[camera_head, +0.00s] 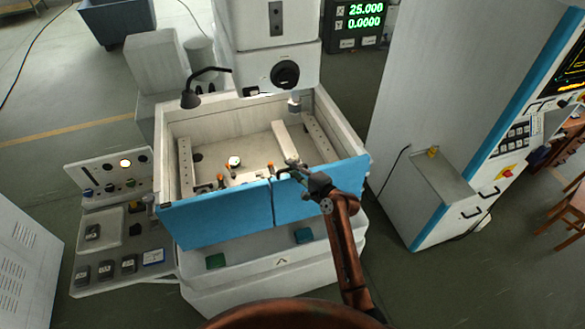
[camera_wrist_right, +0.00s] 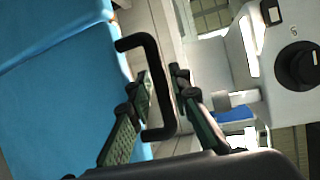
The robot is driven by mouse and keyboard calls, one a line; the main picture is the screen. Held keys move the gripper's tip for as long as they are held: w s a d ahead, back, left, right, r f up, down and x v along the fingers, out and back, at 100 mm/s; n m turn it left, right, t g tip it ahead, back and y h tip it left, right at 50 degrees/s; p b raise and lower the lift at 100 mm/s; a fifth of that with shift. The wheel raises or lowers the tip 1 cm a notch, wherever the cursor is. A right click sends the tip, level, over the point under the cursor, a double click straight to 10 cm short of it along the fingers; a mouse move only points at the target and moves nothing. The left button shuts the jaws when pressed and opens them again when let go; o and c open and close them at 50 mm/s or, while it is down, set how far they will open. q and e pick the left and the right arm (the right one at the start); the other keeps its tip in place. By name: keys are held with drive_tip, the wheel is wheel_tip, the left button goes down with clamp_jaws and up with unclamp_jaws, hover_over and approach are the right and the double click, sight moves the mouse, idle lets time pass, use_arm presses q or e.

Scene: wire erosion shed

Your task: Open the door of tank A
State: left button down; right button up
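The tank (camera_head: 338,118) of the machine has a front of two blue panels side by side, a left one (camera_head: 220,218) and a right one (camera_head: 330,185); both stand upright with a narrow seam between them. No label A is readable. My right gripper (camera_head: 291,172) is at the top edge of the right panel, near the seam. In the right wrist view, a black bracket-shaped handle (camera_wrist_right: 153,56) stands beside the blue panel. The fingers of my right gripper (camera_wrist_right: 160,82) are apart, one on each side of the handle's bar; contact is unclear. My left gripper is out of view.
A lamp (camera_head: 189,99) reaches over the tank's left rear corner. A control panel (camera_head: 111,173) stands left of the tank. A tall cabinet (camera_head: 430,100) stands at the right, with open floor between. Small fixtures sit inside the tank.

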drive_tip(key=shift+c, duration=0.4)
clamp_jaws()
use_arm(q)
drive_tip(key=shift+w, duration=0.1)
